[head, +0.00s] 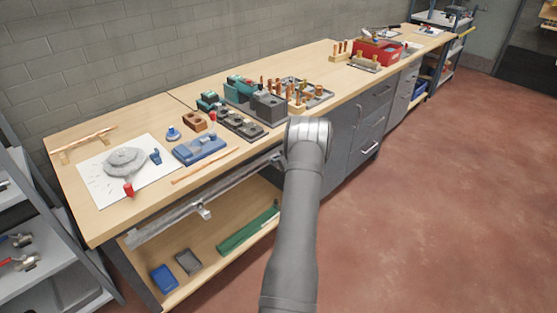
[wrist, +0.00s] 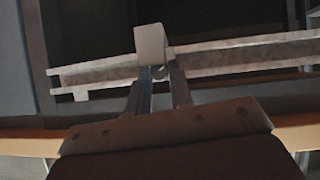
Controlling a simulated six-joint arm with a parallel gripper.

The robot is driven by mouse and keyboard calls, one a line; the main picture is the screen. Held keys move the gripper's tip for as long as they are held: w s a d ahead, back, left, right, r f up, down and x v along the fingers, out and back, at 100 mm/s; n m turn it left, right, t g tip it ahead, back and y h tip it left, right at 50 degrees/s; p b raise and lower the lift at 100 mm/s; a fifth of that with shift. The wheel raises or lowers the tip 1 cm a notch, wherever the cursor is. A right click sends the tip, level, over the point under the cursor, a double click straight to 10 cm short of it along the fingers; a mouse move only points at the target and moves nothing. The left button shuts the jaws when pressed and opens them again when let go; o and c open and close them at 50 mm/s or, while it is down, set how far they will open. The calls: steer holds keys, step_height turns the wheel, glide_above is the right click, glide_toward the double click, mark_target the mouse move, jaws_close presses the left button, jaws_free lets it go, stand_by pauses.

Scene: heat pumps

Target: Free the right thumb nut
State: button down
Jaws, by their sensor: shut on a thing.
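A long grey metal rail (head: 180,215) runs along the front edge of the bench; it also crosses the wrist view (wrist: 240,57). In the wrist view a pale square block (wrist: 150,44) sits on the rail near its left end there. My gripper (wrist: 160,80) is at the foot of this block, with its two fingers shut on a small rounded part, the right thumb nut (wrist: 159,72), which they mostly hide. A second small fitting (head: 203,212) hangs below the rail further left in the head view.
The wooden bench top (head: 85,210) holds a blue block fixture (head: 200,149), a paper sheet with a grey disc (head: 125,160), and several tools and parts. A lower shelf (head: 190,255) carries trays and a green bar. Open floor lies to the right.

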steer(key=shift+a+r+n, duration=0.1)
steer(key=shift+a+n, duration=0.2)
steer(key=shift+a, duration=0.05)
steer(key=shift+n+t+h, duration=0.3)
steer(key=shift+t+h, duration=0.2)
steer(key=shift+s+a+n+t+h, duration=0.1)
steer(key=shift+n+t+h, duration=0.2)
steer(key=shift+n+t, duration=0.6)
steer(key=shift+h, duration=0.3)
